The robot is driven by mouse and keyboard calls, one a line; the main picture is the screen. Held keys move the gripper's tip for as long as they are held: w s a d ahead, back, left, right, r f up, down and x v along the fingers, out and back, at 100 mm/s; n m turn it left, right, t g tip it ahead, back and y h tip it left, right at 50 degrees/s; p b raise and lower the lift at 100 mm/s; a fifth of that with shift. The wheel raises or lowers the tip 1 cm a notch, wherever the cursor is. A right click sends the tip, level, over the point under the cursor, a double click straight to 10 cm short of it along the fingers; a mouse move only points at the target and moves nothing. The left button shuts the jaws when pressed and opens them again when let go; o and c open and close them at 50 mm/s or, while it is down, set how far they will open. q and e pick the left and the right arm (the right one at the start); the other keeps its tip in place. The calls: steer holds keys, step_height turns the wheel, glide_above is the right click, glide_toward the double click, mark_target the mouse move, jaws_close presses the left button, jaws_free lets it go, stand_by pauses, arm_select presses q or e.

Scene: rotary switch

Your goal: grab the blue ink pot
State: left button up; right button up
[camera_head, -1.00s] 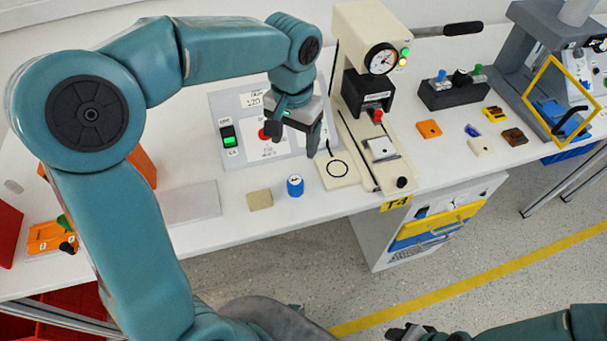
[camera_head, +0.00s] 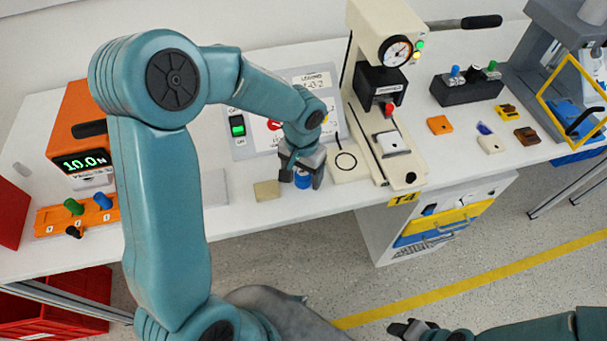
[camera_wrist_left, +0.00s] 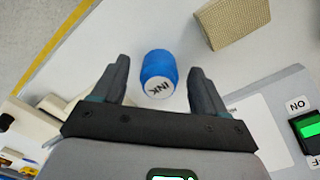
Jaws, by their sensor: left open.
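The blue ink pot (camera_head: 303,181) stands on the white table near its front edge. It is partly hidden by my left gripper (camera_head: 301,179) in the head view. In the left wrist view the ink pot (camera_wrist_left: 159,72) has a white top marked INK and sits between and a little beyond the open fingers of my left gripper (camera_wrist_left: 160,80). There is a gap on both sides of it, and the gripper holds nothing. My right gripper (camera_head: 400,330) is at the bottom edge of the head view, away from the table; its finger opening is unclear.
A beige block (camera_head: 267,190) lies just left of the ink pot, and it also shows in the wrist view (camera_wrist_left: 232,22). A white pad with a black ring (camera_head: 346,163) and a cream press (camera_head: 380,130) stand to the right. A grey switch panel (camera_head: 240,145) is behind.

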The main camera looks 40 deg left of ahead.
arm_select(q)
steer(key=shift+s+f, duration=0.15)
steer(key=shift+f, duration=0.2)
steer(key=shift+c, duration=0.7)
steer(key=c, duration=1)
steer(key=shift+c, duration=0.2)
